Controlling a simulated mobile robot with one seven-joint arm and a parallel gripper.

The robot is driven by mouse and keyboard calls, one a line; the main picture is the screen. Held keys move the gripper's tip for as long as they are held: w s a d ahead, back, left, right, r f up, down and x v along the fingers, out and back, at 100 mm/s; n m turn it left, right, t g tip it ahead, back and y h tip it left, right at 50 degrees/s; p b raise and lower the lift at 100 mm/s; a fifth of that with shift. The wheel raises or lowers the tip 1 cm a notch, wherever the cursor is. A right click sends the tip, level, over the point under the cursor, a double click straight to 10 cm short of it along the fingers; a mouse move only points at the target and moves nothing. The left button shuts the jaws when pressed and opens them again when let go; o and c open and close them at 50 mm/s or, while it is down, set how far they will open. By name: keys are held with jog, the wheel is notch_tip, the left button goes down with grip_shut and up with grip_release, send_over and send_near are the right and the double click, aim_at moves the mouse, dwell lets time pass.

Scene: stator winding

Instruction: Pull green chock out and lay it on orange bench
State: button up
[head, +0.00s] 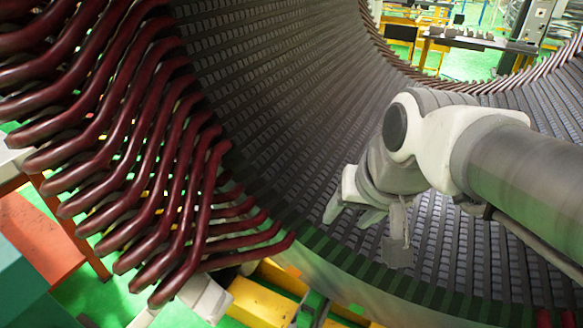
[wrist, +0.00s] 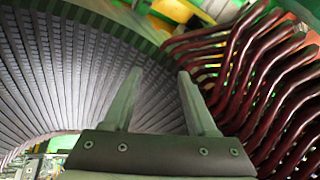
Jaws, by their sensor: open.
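My gripper (head: 352,213) is open and empty in the head view, over the slotted inner wall of the stator, near its front rim. In the wrist view both fingers of my gripper (wrist: 158,76) stand apart with nothing between them. The stator (head: 290,110) is a large dark ring with rows of slots; its rim shows dark green segments. I cannot pick out a separate green chock in either view. An orange-red surface (head: 38,238), likely the orange bench, lies at the far left of the head view, partly hidden by the coils.
Dark red bent coil bars (head: 150,150) stick out from the stator's rim on the left, and show at the right of the wrist view (wrist: 265,75). Yellow supports (head: 262,303) stand below the rim. A teal surface (head: 35,290) fills the lower left corner.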

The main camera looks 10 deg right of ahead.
jog(key=w+a+f+m+g+y+b, duration=0.15)
jog(key=w+f+m+b, duration=0.35)
jog(key=w+f, duration=0.55)
jog(key=m+g+b, duration=0.2)
jog(key=m+b, duration=0.5)
jog(key=m, duration=0.6)
send_over(308, 308)
jog(key=s+d+f+x, duration=0.1)
jog(key=d+x, duration=0.1)
jog(key=x, duration=0.9)
jog(key=s+d+x, duration=0.2)
jog(key=x, duration=0.9)
jog(key=s+d+f+x, duration=0.1)
jog(key=d+x, duration=0.2)
jog(key=x, duration=0.8)
notch_tip(308, 308, down, 18)
jog(key=s+d+m+h+b, duration=0.1)
jog(key=m+b, duration=0.1)
jog(key=m, duration=0.2)
jog(key=shift+r+m+g, duration=0.25)
jog(key=shift+m+g, duration=0.1)
jog(key=shift+m, duration=0.05)
jog(key=shift+s+d+b, duration=0.1)
jog(key=shift+d+b, duration=0.05)
jog(key=shift+b, duration=0.15)
